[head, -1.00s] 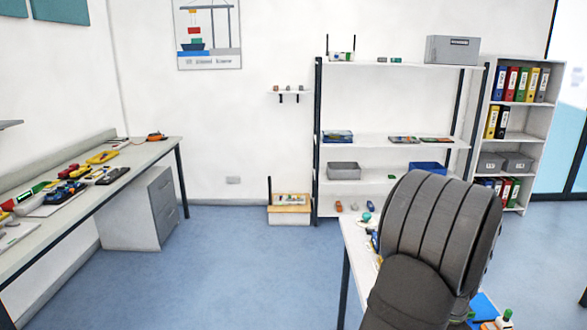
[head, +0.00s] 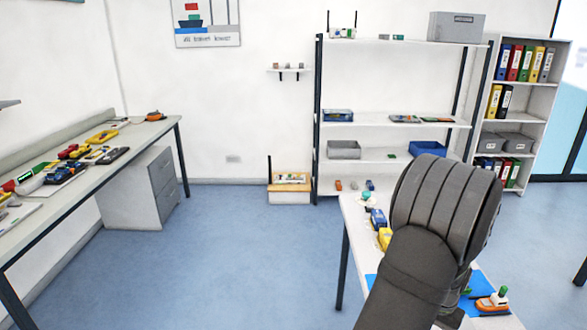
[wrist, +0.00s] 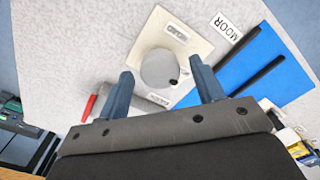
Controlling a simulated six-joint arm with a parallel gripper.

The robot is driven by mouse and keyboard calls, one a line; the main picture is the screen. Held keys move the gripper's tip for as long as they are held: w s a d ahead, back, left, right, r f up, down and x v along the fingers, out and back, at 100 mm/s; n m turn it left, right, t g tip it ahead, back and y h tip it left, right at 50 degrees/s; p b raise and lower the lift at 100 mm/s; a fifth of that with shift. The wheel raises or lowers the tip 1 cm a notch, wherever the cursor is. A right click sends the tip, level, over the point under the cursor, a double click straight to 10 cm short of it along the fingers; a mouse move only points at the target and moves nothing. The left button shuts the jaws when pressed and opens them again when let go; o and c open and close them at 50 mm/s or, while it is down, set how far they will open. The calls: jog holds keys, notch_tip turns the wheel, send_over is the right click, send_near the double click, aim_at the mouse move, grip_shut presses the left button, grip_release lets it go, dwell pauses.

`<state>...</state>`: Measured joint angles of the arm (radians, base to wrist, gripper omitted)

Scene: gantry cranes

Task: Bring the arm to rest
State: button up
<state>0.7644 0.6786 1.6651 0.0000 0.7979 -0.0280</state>
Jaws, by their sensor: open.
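My gripper (wrist: 166,88) shows in the wrist view with its two blue-grey fingers spread apart. Nothing is held between them. Beyond the fingertips is a grey round piece (wrist: 159,68) on a cream square plate (wrist: 190,45) with small labels, on the light table top. In the head view my dark arm covers much of the small table (head: 352,208) at the right, and the gripper itself is hidden there.
A blue panel (wrist: 290,75) with dark bars and a MOOR label (wrist: 222,28) lie beside the plate. A toy boat (head: 492,302) is at the table's near right. A shelf rack (head: 395,120) and a left workbench (head: 150,132) stand around open blue floor.

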jog(key=n, duration=1)
dwell(0.4)
jog(key=shift+o, duration=0.2)
